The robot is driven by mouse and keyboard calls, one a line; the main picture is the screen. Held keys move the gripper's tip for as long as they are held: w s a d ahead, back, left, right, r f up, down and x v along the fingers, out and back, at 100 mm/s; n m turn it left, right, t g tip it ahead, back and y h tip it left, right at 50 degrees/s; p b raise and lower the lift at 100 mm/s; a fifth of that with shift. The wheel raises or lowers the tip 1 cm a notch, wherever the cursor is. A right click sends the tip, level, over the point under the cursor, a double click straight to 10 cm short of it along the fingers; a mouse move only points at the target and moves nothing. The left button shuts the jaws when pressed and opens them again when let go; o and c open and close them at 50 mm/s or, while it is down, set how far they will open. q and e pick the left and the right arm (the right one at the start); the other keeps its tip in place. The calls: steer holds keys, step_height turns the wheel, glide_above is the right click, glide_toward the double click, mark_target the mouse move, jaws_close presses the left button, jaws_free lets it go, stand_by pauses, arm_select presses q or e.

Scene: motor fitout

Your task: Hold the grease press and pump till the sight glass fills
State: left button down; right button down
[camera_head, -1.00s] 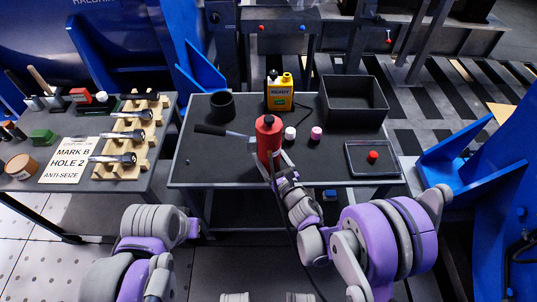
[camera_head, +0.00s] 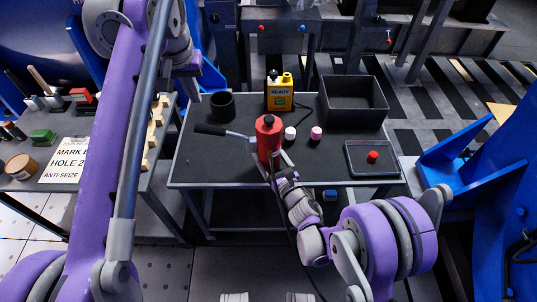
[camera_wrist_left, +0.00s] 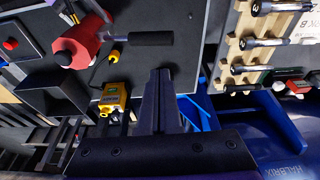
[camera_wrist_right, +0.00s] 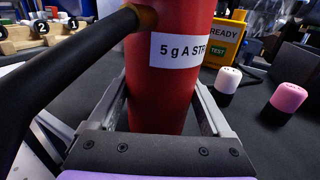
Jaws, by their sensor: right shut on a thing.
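The grease press (camera_head: 268,140) is a red cylinder standing upright on the dark table. Its lever, with a black handle (camera_head: 210,129), sticks out to the left. My right gripper (camera_head: 277,168) is shut on the press's body; in the right wrist view, its fingers flank the red cylinder (camera_wrist_right: 160,95) below a label reading "5 g A STR". The press (camera_wrist_left: 78,46) and handle (camera_wrist_left: 152,39) also show in the left wrist view. My left gripper (camera_wrist_left: 162,100) is raised at the table's back left, apart from the lever; its fingers look together and empty. I cannot make out a sight glass.
A yellow box (camera_head: 279,96) marked READY stands behind the press. A white-capped (camera_head: 290,133) and a pink-capped (camera_head: 316,133) small container stand right of it. A black cup (camera_head: 222,105), an open bin (camera_head: 353,103) and a tray with a red knob (camera_head: 373,156) surround them.

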mark_target(203, 126)
arm_select(q)
steer(key=shift+s+x, duration=0.25)
steer(key=shift+x, duration=0.8)
steer(key=shift+s+x, duration=0.25)
steer(key=shift+x, duration=0.8)
steer(key=shift+s+x, duration=0.25)
steer(key=shift+x, duration=0.8)
steer(key=shift+f, duration=0.2)
steer(key=shift+s+x, duration=0.2)
steer(key=shift+x, duration=0.55)
steer(key=shift+s+x, duration=0.15)
steer(key=shift+x, duration=0.55)
steer(key=shift+s+x, duration=0.2)
steer(key=shift+x, duration=0.55)
steer(key=shift+w+v, duration=0.25)
steer(key=shift+v, duration=0.8)
steer(key=shift+w+v, duration=0.25)
steer(key=shift+v, duration=0.85)
steer(key=shift+w+r, duration=0.1)
